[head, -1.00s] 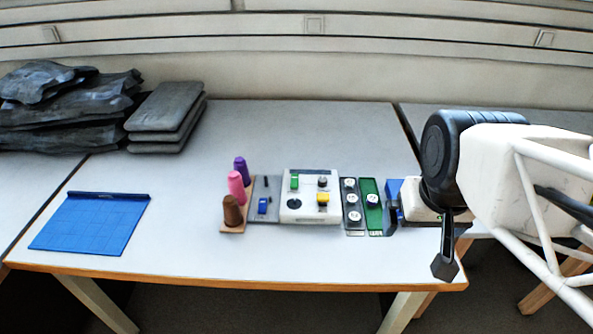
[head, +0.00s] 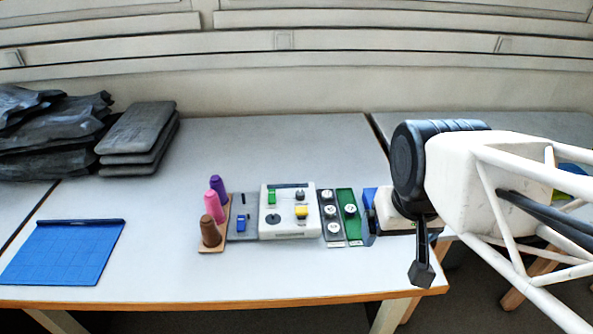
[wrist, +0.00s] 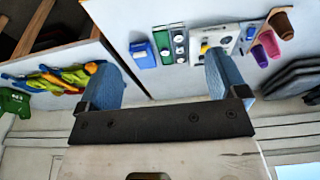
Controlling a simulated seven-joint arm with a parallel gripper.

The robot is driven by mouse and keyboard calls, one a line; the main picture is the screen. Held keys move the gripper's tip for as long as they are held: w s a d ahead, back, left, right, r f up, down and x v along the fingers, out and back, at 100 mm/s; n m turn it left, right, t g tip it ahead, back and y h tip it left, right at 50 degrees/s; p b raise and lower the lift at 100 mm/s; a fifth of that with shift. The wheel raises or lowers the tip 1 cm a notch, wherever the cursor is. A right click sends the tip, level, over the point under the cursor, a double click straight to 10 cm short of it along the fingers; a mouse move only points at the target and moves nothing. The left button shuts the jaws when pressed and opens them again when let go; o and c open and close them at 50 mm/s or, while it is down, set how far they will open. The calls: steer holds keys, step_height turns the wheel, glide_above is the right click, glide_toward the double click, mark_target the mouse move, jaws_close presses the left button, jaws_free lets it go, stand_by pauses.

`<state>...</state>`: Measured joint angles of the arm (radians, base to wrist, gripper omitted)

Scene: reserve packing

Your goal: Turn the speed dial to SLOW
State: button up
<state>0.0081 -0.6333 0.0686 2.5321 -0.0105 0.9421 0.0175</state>
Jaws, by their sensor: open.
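A white control box (head: 288,231) stands at the middle of the table. It carries a green switch (head: 272,197), a black round dial (head: 272,218), a grey knob (head: 300,194) and a yellow part (head: 301,212). A grey strip (head: 332,229) with several white-topped knobs and a green strip (head: 347,228) with one stand to its right. The labels are too small to read, so I cannot tell which is the speed dial. My gripper (wrist: 158,62) is open and empty, with two blue fingers.
Brown, pink and purple cones (head: 214,206) stand on a wooden base left of a grey panel (head: 242,227) with a blue switch. A blue mat (head: 62,254) lies front left. Grey pads (head: 138,135) and dark bags (head: 45,130) lie behind. The table front is clear.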

steer(key=shift+w, duration=0.25)
steer(key=c, duration=0.5)
steer(key=shift+w+a, duration=0.1)
steer(key=shift+w, duration=0.25)
steer(key=shift+c, duration=0.3)
steer(key=m+g, duration=0.3)
steer(key=m, duration=1.2)
glide_above(300, 192)
steer(key=f, duration=2)
steer(key=shift+s+f, duration=0.1)
steer(key=shift+s, duration=0.15)
steer(key=shift+w+f, duration=0.25)
steer(key=shift+f, duration=0.05)
steer(key=shift+f, duration=0.1)
steer(key=shift+f, duration=3.8)
